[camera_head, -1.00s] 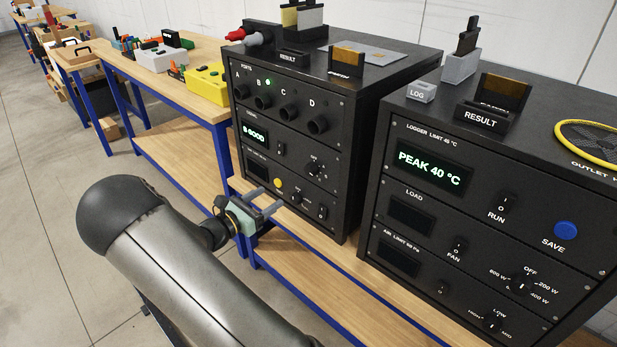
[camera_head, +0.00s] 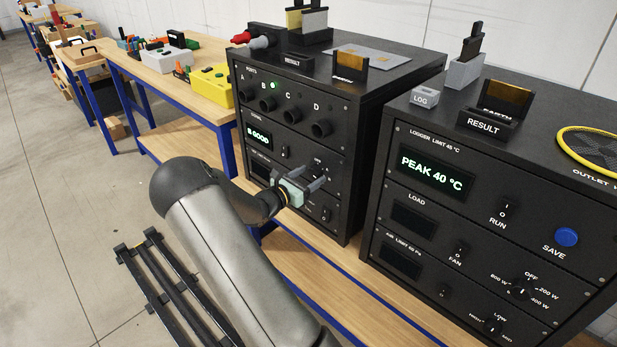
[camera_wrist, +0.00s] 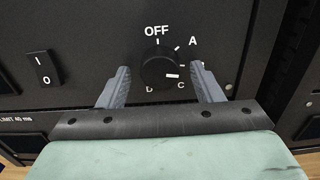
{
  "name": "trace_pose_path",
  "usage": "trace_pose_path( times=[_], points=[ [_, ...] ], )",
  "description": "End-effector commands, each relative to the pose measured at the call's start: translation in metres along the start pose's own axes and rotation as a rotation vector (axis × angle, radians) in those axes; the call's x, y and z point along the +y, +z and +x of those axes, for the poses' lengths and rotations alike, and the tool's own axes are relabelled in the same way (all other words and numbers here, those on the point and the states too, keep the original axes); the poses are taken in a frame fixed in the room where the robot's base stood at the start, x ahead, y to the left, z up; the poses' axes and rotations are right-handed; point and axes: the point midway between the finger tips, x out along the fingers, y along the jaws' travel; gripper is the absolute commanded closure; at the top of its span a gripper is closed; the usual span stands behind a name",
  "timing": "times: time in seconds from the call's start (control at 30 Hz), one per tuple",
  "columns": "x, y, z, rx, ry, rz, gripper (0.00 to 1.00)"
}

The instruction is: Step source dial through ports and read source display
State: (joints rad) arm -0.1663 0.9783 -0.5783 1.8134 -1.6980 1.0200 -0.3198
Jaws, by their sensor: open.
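The source dial (camera_wrist: 158,70) is a round black knob on the black source unit. Marks OFF, A, C and D show around it in the wrist view; where B would be, my right finger covers the panel. The dial's white mark is on its right side, slightly low. My gripper (camera_wrist: 162,78) is open, with one finger on each side of the dial; contact cannot be told. In the head view, my gripper (camera_head: 316,176) partly hides the dial. The source display (camera_head: 258,136) reads "B GOOD" in green. A green light (camera_head: 273,85) glows by port B.
A black rocker switch (camera_wrist: 43,69) is left of the dial. Ports (camera_head: 293,112) A to D stick out above. The logger unit (camera_head: 480,210) stands to the right, reading "PEAK 40 °C". The blue-legged bench (camera_head: 290,270) runs underneath, with open floor at left.

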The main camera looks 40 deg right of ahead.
Motion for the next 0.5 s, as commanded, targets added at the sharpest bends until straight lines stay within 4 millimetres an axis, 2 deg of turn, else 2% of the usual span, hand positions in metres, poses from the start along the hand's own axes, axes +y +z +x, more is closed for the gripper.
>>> trace_pose_path(
  times=[0.17, 0.3, 0.33, 0.5],
  points=[
    [0.0, -0.0001, 0.0, 0.0, 0.0, 0.0, 0.4],
    [0.0, -0.0001, -0.0002, 0.0, 0.0, 0.0, 0.79],
    [0.0, 0.0, -0.0002, 0.0, 0.0, 0.0, 0.85],
    [0.0001, -0.0003, -0.0003, 0.0, 0.0, 0.004, 0.85]
  ],
)
